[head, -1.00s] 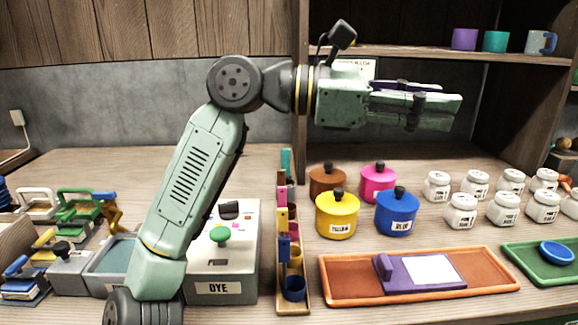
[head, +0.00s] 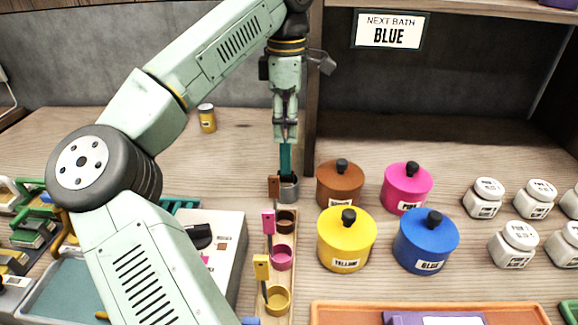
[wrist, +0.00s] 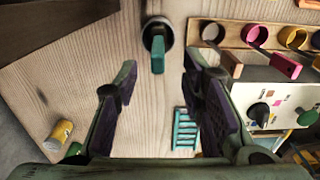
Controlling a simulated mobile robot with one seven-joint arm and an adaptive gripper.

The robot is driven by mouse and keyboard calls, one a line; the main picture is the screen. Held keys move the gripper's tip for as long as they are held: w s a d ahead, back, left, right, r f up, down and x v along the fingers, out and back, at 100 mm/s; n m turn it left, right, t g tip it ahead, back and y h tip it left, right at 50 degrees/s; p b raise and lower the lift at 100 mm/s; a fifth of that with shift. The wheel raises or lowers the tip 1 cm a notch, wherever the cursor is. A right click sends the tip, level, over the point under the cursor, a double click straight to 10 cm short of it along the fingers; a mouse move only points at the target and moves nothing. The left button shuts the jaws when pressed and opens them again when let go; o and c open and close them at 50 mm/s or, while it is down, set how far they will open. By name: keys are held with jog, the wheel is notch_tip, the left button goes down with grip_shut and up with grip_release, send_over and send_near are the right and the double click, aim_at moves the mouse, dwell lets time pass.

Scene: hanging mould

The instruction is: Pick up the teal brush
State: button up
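The teal brush (head: 285,158) stands upright in a grey cup (head: 289,190) behind the end of the wooden brush rack (head: 268,308). Its handle (wrist: 157,58) also shows in the wrist view, with the dark cup (wrist: 158,32) around its base. My gripper (head: 285,139) points down just above the handle's top in the head view. In the wrist view my gripper (wrist: 160,68) has its fingers apart, with the handle in line with the gap. Whether the handle top is between the fingertips is hard to tell. Nothing is gripped.
Brown (head: 273,188), pink (head: 268,223) and yellow (head: 261,267) brushes stand in the rack. Lidded pots, including a brown one (head: 340,188), are to the right. A sign (head: 391,30) reads "NEXT BATH BLUE".

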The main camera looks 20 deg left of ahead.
aim_at(286, 140)
notch_tip(286, 140, down, 3)
jog(key=shift+s+f, duration=0.1)
jog(key=shift+w+a+f+p, duration=0.1)
jog(key=shift+f+p, duration=0.4)
jog(key=shift+f, duration=0.8)
jog(key=shift+w+a+f+p, duration=0.1)
jog(key=shift+f+p, duration=0.35)
jog(key=shift+f, duration=0.85)
jog(key=shift+c, duration=0.4)
grip_shut()
